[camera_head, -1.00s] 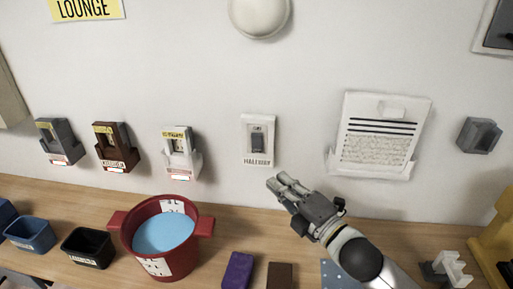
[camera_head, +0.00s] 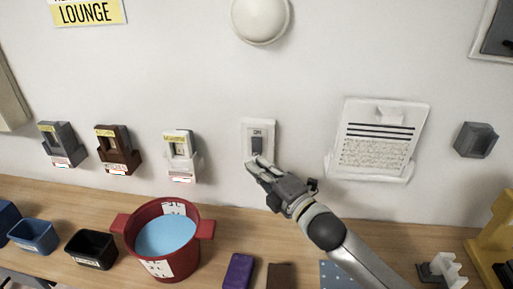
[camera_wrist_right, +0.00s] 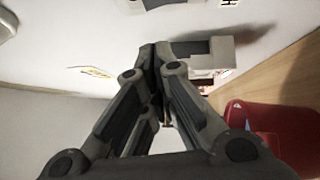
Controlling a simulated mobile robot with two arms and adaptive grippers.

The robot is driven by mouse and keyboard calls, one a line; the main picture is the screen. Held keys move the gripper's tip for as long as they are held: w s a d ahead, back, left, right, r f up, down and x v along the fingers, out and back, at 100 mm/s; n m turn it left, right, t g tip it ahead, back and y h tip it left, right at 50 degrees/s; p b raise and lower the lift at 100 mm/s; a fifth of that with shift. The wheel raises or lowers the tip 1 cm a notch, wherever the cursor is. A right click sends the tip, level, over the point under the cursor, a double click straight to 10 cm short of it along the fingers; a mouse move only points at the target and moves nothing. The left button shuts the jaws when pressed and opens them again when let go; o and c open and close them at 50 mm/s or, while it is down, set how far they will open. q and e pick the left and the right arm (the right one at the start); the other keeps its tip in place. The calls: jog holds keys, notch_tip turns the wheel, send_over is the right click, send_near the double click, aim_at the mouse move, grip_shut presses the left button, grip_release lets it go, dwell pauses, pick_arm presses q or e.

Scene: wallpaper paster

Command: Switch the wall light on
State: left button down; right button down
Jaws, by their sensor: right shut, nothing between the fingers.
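The wall switch (camera_head: 257,143) is a grey rocker in a white plate on the wall, with "ON" printed above the rocker. My right gripper (camera_head: 255,164) is shut and empty, its fingertips at the lower end of the rocker and covering the bottom of the plate. I cannot tell whether they touch it. The shut fingers also show in the right wrist view (camera_wrist_right: 158,50). The round white wall light (camera_head: 260,18) is above the switch, and I see no clear glow from it. My left gripper is out of view.
Three small holders, grey (camera_head: 62,145), brown (camera_head: 117,150) and white (camera_head: 182,156), hang left of the switch. A white paper holder (camera_head: 336,165) hangs to the right. A red pot (camera_head: 190,258) and small bins stand on the wooden counter (camera_head: 228,228) below.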

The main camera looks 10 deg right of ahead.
aim_at(257, 145)
jog(key=shift+w+r+p, duration=0.2)
jog(key=shift+w+p, duration=0.2)
jog(key=shift+w, duration=1.05)
jog(key=shift+w+r+p, duration=0.2)
jog(key=shift+w+p, duration=0.2)
jog(key=shift+w, duration=1.05)
jog(key=shift+w+r+m+g+p, duration=0.2)
jog(key=shift+m+g+p, duration=0.1)
jog(key=shift+p, duration=0.55)
